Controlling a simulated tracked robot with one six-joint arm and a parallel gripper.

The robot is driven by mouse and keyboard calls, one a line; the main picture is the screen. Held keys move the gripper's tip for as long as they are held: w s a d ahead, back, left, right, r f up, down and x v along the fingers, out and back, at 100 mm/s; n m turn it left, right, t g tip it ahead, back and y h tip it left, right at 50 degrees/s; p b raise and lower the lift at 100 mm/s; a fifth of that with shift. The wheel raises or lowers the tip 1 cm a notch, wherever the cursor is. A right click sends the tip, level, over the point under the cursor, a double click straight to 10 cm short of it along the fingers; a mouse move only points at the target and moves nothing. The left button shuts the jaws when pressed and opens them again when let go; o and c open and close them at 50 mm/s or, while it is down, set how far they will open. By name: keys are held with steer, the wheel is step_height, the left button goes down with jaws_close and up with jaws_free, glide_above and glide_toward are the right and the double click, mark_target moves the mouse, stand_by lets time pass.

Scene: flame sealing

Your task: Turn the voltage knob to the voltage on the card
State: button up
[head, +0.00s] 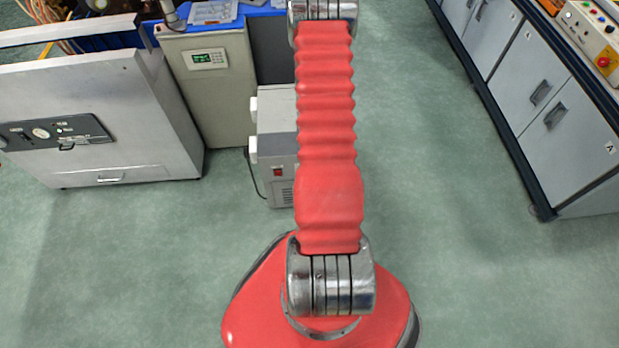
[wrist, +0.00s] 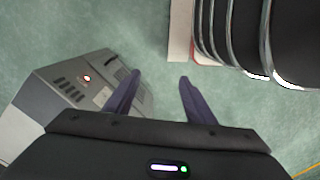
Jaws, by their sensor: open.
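My gripper (wrist: 157,84) shows in the wrist view with its two dark fingers spread apart and nothing between them. Green floor lies behind the fingers. The head view does not show my gripper; my red arm fills the middle of that picture. I cannot make out a voltage knob or a card with a voltage in either view. A control panel (head: 596,38) with a red button and several small buttons sits at the top right of the head view, cut off by the edge.
A grey cabinet (head: 110,90) with a dark gauge panel (head: 55,133) stands at the left. A beige cabinet (head: 222,100) has a small green display. A grey machine (head: 277,140) stands behind my arm; a grey machine also shows in the wrist view (wrist: 75,90). Cupboards (head: 540,80) line the right; floor between is clear.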

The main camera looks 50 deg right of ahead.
steer(key=s+a+f+n+t+h, duration=0.1)
steer(key=s+a+f+n+t, duration=0.2)
steer(key=f, duration=0.9)
steer(key=s+a+f+n+t+h, duration=0.15)
steer(key=f+n, duration=0.35)
steer(key=f, duration=0.8)
steer(key=w+d+r+n+t+h, duration=0.5)
steer(key=d+r+n+t+h, duration=0.2)
steer(key=n, duration=0.5)
step_height(320, 180, up, 3)
steer(key=shift+w+d+f, duration=0.2)
steer(key=shift+w, duration=0.05)
steer(key=shift+w+t, duration=0.1)
steer(key=shift+t, duration=0.25)
steer(key=x, duration=1.3)
steer(key=shift+d, duration=0.35)
steer(key=shift+w+f+h, duration=0.1)
steer(key=shift+h, duration=0.15)
